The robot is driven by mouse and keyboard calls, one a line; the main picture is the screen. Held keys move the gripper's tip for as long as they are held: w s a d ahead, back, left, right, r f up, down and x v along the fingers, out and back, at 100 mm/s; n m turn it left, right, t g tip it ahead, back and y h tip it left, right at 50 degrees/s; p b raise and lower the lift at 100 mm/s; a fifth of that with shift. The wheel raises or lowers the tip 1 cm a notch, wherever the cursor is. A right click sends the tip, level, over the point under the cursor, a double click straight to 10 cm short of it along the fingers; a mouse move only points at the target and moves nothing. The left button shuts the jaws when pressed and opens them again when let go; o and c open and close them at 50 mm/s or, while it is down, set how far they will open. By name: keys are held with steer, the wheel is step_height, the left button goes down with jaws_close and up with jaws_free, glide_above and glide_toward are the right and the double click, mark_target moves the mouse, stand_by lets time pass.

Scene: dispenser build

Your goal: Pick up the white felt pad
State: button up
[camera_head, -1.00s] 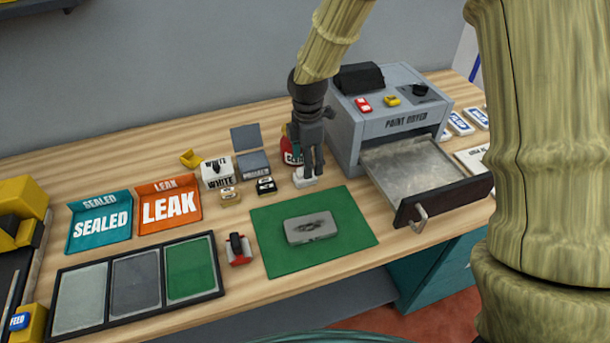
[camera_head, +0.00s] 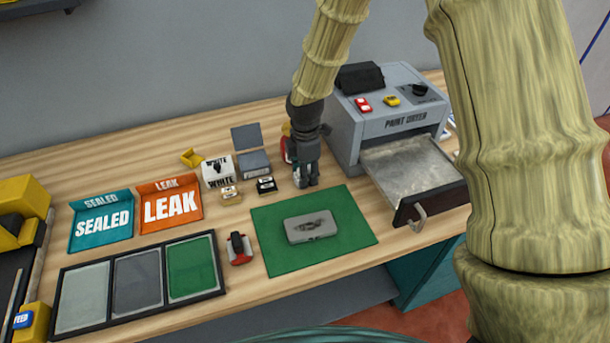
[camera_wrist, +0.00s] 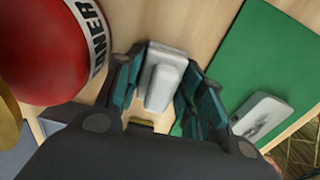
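The white felt pad (camera_wrist: 165,78) shows in the wrist view as a pale block with a raised narrow grip, resting on the wooden bench. My gripper (camera_wrist: 163,97) is low over it, with one finger on each side of the raised part. The fingers look spread, with thin gaps beside the pad. In the head view my gripper (camera_head: 306,182) is down at the bench just behind the green mat and hides most or all of the pad.
A red container marked "NNER" (camera_wrist: 50,45) stands close on the left in the wrist view. The green mat (camera_head: 350,252) with a grey box (camera_head: 311,227) lies in front. The paint dryer (camera_head: 385,115), its tray (camera_head: 410,170) pulled out, stands to the right.

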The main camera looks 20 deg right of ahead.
steer(key=shift+c, duration=0.8)
steer(key=shift+r, duration=0.1)
steer(key=shift+r, duration=0.55)
step_height(320, 180, up, 2)
steer(key=shift+r+b, duration=0.1)
steer(key=shift+b, duration=0.25)
steer(key=s+a, duration=0.2)
steer(key=s, duration=0.2)
steer(key=s+a+r+b, duration=0.1)
steer(key=s+a, duration=0.2)
steer(key=s, duration=0.2)
steer(key=s+a+b, duration=0.1)
steer(key=s+a, duration=0.1)
steer(key=s, duration=0.3)
steer(key=shift+s+a+r, duration=0.1)
steer(key=shift+a+r, duration=0.15)
